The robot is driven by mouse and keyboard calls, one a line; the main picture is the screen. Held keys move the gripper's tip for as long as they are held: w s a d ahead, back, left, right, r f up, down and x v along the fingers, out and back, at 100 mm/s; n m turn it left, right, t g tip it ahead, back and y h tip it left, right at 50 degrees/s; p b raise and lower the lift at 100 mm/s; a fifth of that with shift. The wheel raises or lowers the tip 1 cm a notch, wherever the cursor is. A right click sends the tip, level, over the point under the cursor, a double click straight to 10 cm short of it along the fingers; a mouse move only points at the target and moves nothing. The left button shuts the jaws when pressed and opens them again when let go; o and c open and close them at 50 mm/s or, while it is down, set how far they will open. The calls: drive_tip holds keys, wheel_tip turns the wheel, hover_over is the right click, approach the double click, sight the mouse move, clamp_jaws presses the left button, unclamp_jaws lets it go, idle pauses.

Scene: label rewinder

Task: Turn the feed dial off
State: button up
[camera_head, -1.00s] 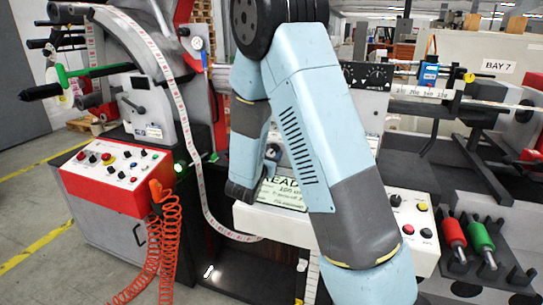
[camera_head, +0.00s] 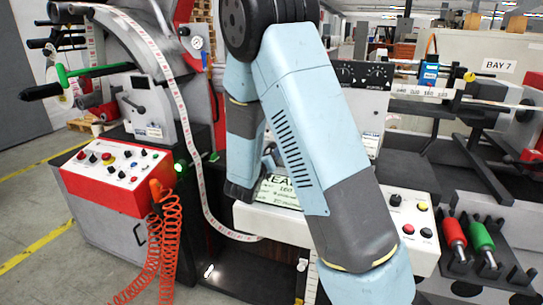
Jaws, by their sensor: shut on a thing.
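My blue and dark grey arm crosses the middle of the head view and folds down at the left to a dark wrist part in front of the white machine. My gripper's fingers are hidden behind the arm, so I cannot see what they touch. I cannot tell which control is the feed dial. Another black knob (camera_head: 395,200) is on the white front console, beside a yellow and a red button.
A lit display (camera_head: 283,190) is partly covered by my arm. A red-edged control box (camera_head: 115,165) with buttons and a coiled orange hose (camera_head: 165,240) stand at left. Red and green rollers (camera_head: 480,238) lie in a dark rack at right. Label web runs down at centre left.

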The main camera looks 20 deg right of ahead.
drive_tip(key=shift+n, duration=0.7)
drive_tip(key=shift+a, duration=0.1)
drive_tip(key=o, duration=1)
drive_tip(key=shift+o, duration=0.2)
drive_tip(key=shift+s, duration=0.1)
drive_tip(key=v, duration=1.3)
drive_tip(key=shift+s+a+f, duration=0.1)
drive_tip(key=shift+s+a, duration=0.15)
drive_tip(key=shift+d, duration=0.1)
